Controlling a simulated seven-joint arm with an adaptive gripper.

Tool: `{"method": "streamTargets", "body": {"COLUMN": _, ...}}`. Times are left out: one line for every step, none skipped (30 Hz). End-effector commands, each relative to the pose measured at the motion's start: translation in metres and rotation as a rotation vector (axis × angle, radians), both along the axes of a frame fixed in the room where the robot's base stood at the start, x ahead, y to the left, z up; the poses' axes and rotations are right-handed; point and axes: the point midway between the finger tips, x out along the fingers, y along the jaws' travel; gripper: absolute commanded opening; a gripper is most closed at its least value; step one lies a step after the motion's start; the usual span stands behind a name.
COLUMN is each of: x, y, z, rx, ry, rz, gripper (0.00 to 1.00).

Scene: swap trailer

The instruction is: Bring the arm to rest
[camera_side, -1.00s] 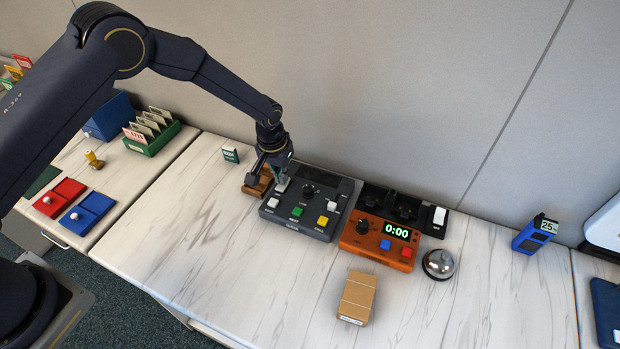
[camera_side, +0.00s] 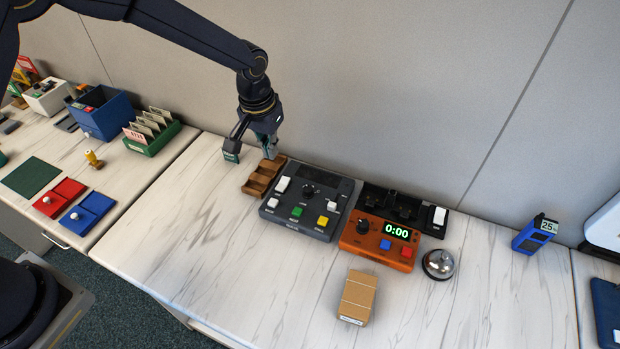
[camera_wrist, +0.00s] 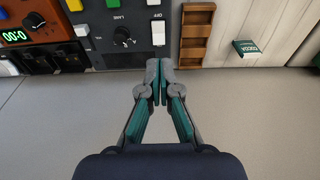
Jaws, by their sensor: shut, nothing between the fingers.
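My gripper (camera_side: 267,156) hangs above the back of the white marbled table, near the wooden rack (camera_side: 263,177) and the small dark green tag (camera_side: 231,156). In the wrist view my gripper (camera_wrist: 160,98) has its fingertips together with nothing between them. The wooden rack also shows there (camera_wrist: 197,35), beside the dark grey control panel (camera_wrist: 125,35). The green tag (camera_wrist: 246,47) lies apart, to the right of the rack. In the side view part of the tag is hidden behind a gripper finger.
The dark grey panel (camera_side: 298,224) has white, green and yellow switches. The orange timer (camera_side: 376,255) reads 0:00. A bell (camera_side: 438,264), a cardboard block (camera_side: 357,297) and a blue meter (camera_side: 535,233) stand on the right. The table's front left is clear. A grey wall (camera_side: 400,90) rises behind.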

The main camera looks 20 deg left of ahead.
Motion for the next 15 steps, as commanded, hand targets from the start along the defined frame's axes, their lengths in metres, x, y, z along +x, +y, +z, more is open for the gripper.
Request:
{"method": "streamTargets", "body": {"x": -0.002, "y": 0.0001, "z": 0.0044, "rx": 0.0, "ry": 0.0, "rz": 0.0, "gripper": 0.0}}
{"method": "streamTargets", "body": {"x": -0.003, "y": 0.0002, "z": 0.0058, "rx": 0.001, "ry": 0.001, "rz": 0.0, "gripper": 0.0}}
{"method": "streamTargets", "body": {"x": -0.004, "y": 0.0004, "z": 0.0075, "rx": 0.001, "ry": 0.001, "rz": 0.0, "gripper": 0.0}}
{"method": "streamTargets", "body": {"x": -0.0044, "y": 0.0004, "z": 0.0085, "rx": 0.001, "ry": 0.001, "rz": 0.0, "gripper": 0.0}}
{"method": "streamTargets", "body": {"x": -0.0047, "y": 0.0004, "z": 0.0092, "rx": 0.001, "ry": 0.001, "rz": 0.0, "gripper": 0.0}}
{"method": "streamTargets", "body": {"x": -0.0049, "y": 0.0004, "z": 0.0097, "rx": 0.001, "ry": 0.001, "rz": 0.001, "gripper": 0.0}}
{"method": "streamTargets", "body": {"x": -0.0049, "y": 0.0004, "z": 0.0099, "rx": 0.001, "ry": 0.001, "rz": 0.001, "gripper": 0.0}}
{"method": "streamTargets", "body": {"x": -0.0049, "y": 0.0004, "z": 0.0099, "rx": 0.001, "ry": 0.001, "rz": 0.001, "gripper": 0.0}}
{"method": "streamTargets", "body": {"x": -0.0049, "y": 0.0004, "z": 0.0098, "rx": 0.001, "ry": 0.001, "rz": 0.001, "gripper": 0.0}}
{"method": "streamTargets", "body": {"x": -0.0049, "y": 0.0004, "z": 0.0097, "rx": 0.001, "ry": 0.001, "rz": 0.001, "gripper": 0.0}}
{"method": "streamTargets", "body": {"x": -0.0049, "y": 0.0004, "z": 0.0096, "rx": 0.001, "ry": 0.001, "rz": 0.001, "gripper": 0.0}}
{"method": "streamTargets", "body": {"x": -0.0048, "y": 0.0004, "z": 0.0096, "rx": 0.001, "ry": 0.001, "rz": 0.001, "gripper": 0.0}}
{"method": "streamTargets", "body": {"x": -0.0048, "y": 0.0004, "z": 0.0095, "rx": 0.001, "ry": 0.001, "rz": 0.001, "gripper": 0.0}}
{"method": "streamTargets", "body": {"x": -0.0046, "y": 0.0008, "z": 0.0096, "rx": 0.001, "ry": 0.001, "rz": 0.001, "gripper": 0.0}}
{"method": "streamTargets", "body": {"x": -0.0036, "y": 0.003, "z": 0.0103, "rx": 0.0, "ry": 0.0, "rz": 0.006, "gripper": 0.0}}
